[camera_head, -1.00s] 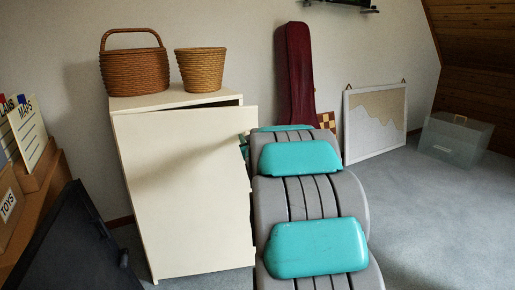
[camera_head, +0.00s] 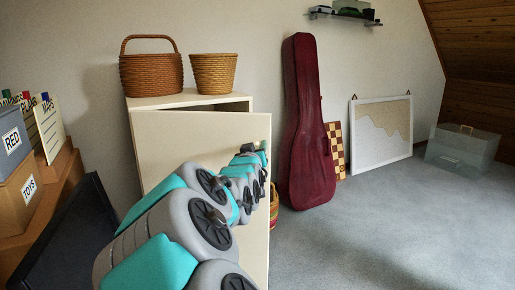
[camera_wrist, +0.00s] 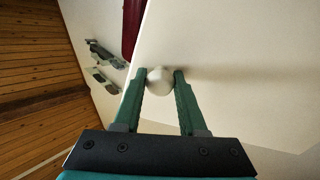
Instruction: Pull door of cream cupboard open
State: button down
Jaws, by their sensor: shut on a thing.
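The cream cupboard (camera_head: 190,99) stands against the wall left of centre in the head view, and its door (camera_head: 200,135) stands open, swung out toward me. In the wrist view the door's pale face (camera_wrist: 240,75) fills the right side. A round whitish knob (camera_wrist: 159,80) sits near the door's edge. My gripper (camera_wrist: 161,82) is shut on the knob, with a green finger on each side of it. In the head view my arm crosses the door and hides much of it, and the gripper is mostly hidden.
Two wicker baskets (camera_head: 151,72) (camera_head: 214,73) stand on the cupboard. A dark red instrument case (camera_head: 305,125), a checkered board (camera_head: 336,150), a framed board (camera_head: 382,130) and a clear box (camera_head: 460,148) line the wall. Boxes (camera_head: 20,195) and a dark panel (camera_head: 70,240) are at left. Carpet at right is clear.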

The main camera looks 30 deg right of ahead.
jog(key=shift+s+a+h, duration=0.3)
jog(key=shift+s+a, duration=0.3)
jog(key=shift+a, duration=0.1)
jog(key=shift+m+g, duration=0.3)
jog(key=shift+c, duration=2.3)
grip_release()
jog(key=shift+s+a, duration=0.1)
jog(key=v, duration=0.7)
jog(key=shift+s+a, duration=0.2)
jog(key=shift+a, duration=0.05)
